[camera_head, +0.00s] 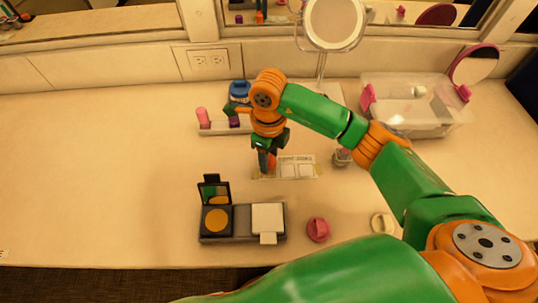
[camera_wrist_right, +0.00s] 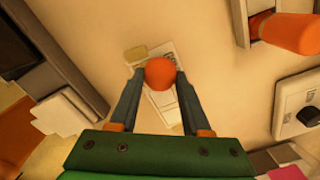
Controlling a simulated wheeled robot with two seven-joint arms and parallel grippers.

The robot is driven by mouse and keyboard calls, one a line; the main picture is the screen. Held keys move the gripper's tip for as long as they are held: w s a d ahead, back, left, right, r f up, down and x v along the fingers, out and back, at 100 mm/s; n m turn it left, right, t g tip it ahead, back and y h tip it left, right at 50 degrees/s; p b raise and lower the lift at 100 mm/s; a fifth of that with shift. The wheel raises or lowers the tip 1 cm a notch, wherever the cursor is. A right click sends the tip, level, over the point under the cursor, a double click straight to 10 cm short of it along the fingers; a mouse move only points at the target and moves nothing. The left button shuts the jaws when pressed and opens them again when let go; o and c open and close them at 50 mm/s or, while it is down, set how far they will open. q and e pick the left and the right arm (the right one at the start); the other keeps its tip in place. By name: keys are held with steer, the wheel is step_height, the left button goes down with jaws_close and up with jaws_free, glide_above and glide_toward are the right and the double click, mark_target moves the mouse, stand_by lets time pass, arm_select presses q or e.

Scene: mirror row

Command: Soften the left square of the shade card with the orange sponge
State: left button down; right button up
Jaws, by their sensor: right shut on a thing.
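The shade card (camera_head: 298,170) lies flat on the counter, with printed text and pale squares. Its left end is partly hidden by my right gripper (camera_head: 267,158), which points down over it. The gripper is shut on the orange sponge (camera_wrist_right: 160,71), round in the right wrist view, between the two fingertips. The card (camera_wrist_right: 166,104) shows behind the sponge and fingers in that view. I cannot tell whether the sponge touches the card. My left gripper is not in view.
A dark palette (camera_head: 241,237) with an open mirrored lid stands in front. A pink round item (camera_head: 318,229) and a cream one (camera_head: 382,223) lie to its right. A clear bin (camera_head: 412,120) and round mirror (camera_head: 334,22) stand behind. The counter's left side is clear.

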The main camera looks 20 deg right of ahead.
steer(key=shift+f+b, duration=0.35)
steer(key=shift+f, duration=0.05)
